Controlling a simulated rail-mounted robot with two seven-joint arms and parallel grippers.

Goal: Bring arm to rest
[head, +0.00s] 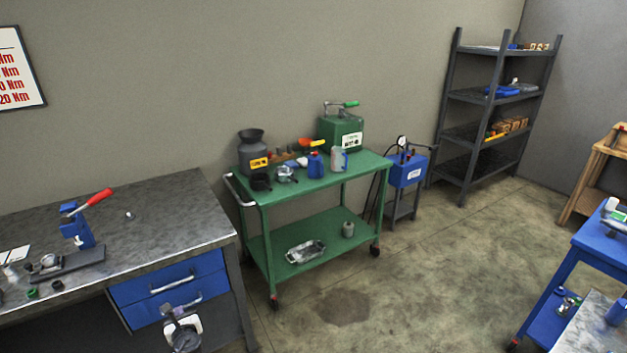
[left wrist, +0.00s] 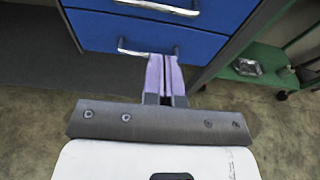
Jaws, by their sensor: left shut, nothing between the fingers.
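My left gripper (head: 170,309) shows low in the head view, in front of the blue drawers (head: 168,283) under the grey workbench. In the left wrist view my left gripper (left wrist: 164,58) has its two pale fingers side by side, shut, with nothing between them. The fingertips point toward the handle of the lower blue drawer (left wrist: 190,38); I cannot tell how far from it they are. Both drawers look shut. My right gripper is not in view.
The grey workbench (head: 160,200) holds a blue press with a red handle (head: 85,215) and small parts. A green cart (head: 315,250) stands to its right, with open floor (head: 400,300) beyond. A blue table (head: 590,240) is at the right edge, a dark shelf (head: 490,130) behind.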

